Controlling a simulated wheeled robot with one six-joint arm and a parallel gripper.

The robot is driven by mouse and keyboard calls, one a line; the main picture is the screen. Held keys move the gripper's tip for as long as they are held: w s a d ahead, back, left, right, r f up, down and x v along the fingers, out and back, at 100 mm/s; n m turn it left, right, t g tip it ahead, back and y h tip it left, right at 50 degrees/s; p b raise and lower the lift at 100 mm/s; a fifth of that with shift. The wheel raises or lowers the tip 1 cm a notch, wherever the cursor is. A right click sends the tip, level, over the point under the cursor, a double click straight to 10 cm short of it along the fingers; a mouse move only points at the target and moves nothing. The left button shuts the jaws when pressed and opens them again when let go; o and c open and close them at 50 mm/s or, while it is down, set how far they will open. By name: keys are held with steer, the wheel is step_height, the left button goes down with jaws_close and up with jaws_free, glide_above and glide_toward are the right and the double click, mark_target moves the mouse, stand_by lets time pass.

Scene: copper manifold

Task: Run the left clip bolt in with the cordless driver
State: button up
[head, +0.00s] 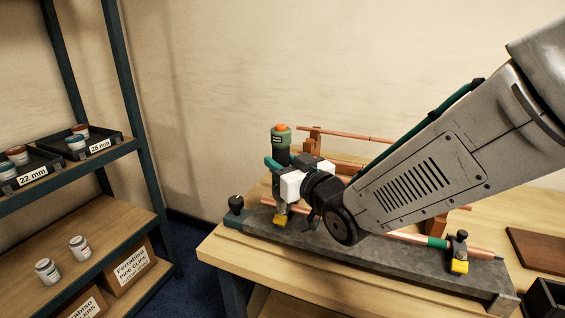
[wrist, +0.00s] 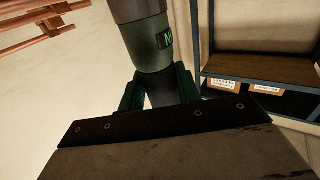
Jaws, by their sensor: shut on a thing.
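The cordless driver (head: 281,141), a green and dark body with an orange top, stands upright in my gripper (head: 280,170). In the wrist view the driver's body (wrist: 150,45) sits between the two green fingers of my gripper (wrist: 158,88), which are shut on it. The driver is over the left end of the grey fixture bar (head: 370,255). The yellow left clip (head: 280,219) shows just below the gripper. Its bolt and the driver's tip are hidden or too small to make out, so I cannot tell whether they touch. The right clip (head: 459,267) is yellow with a dark knob above it.
Copper pipes on a wooden stand (head: 315,140) rise behind the driver. A dark knob (head: 236,203) stands at the bar's left end. A brown board (head: 537,248) and dark bin (head: 545,298) lie at the right. A shelf rack (head: 140,150) stands left, beyond a floor gap.

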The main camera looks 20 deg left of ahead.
mark_target(287, 139)
steer(key=shift+r, duration=3.05)
